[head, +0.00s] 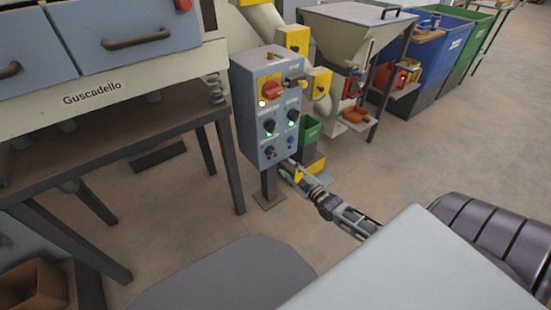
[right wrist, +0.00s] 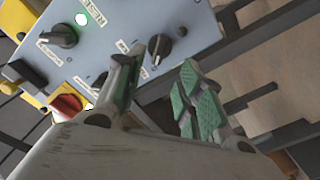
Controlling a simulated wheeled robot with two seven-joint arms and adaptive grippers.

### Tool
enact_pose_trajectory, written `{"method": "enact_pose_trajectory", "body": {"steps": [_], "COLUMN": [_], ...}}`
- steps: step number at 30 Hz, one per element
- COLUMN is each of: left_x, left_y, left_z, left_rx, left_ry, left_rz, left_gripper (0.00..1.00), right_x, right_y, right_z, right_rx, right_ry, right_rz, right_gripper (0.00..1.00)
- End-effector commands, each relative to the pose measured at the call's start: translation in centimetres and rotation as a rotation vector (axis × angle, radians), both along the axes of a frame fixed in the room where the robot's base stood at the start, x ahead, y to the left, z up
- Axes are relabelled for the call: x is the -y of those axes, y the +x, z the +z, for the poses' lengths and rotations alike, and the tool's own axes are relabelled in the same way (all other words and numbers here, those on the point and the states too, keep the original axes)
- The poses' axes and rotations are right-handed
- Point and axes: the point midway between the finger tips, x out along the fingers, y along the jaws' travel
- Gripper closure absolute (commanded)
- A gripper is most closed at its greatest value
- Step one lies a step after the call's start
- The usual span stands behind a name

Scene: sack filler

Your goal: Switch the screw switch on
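The grey-blue control box (head: 248,105) stands on a post in the middle of the head view. It carries a red rotary switch (head: 272,90) on a yellow plate and several black knobs, including an upper left knob (head: 270,126), an upper right knob (head: 294,116) and a lower left knob (head: 271,152). The labels are too small or blurred to tell which is the screw switch. My right gripper (head: 292,168) is at the box's lower right. In the right wrist view, its green-padded fingers (right wrist: 160,72) are apart and empty, with a black knob (right wrist: 160,47) just beyond them. My left gripper is out of view.
Small lamps glow on the panel (head: 262,103). A steel hopper (head: 345,35) stands behind the box, with a green container (head: 310,129) low beside it. A bench with drawers (head: 120,40) is at the left. Blue and green bins (head: 420,50) stand at the back right.

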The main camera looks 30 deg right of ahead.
Motion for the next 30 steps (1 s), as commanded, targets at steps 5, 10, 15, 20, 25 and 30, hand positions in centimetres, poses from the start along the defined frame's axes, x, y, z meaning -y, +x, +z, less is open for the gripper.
{"method": "enact_pose_trajectory", "body": {"steps": [5, 10, 15, 20, 25, 30], "left_x": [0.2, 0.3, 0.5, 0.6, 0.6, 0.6], "left_y": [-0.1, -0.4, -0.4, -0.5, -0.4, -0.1], "left_z": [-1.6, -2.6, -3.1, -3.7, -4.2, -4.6], "left_rx": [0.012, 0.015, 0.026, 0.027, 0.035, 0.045], "left_ry": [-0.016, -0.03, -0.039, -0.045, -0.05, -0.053], "left_rz": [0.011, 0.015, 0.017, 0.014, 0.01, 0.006], "left_gripper": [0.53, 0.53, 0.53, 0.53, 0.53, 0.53], "right_x": [-0.1, -0.2, -0.3, -0.4, -0.5, -0.7], "right_y": [1.6, 3.1, 4.5, 5.8, 7.1, 8.4], "right_z": [-0.1, 0.0, -0.1, 0.0, -0.1, -0.1], "right_rx": [0.002, 0.003, 0.001, 0.002, 0.001, 0.001], "right_ry": [0.0, 0.0, -0.001, 0.001, -0.001, 0.0], "right_rz": [0.001, 0.0, 0.001, 0.001, 0.0, 0.0], "right_gripper": [0.62, 0.62, 0.62, 0.62, 0.62, 0.62]}}
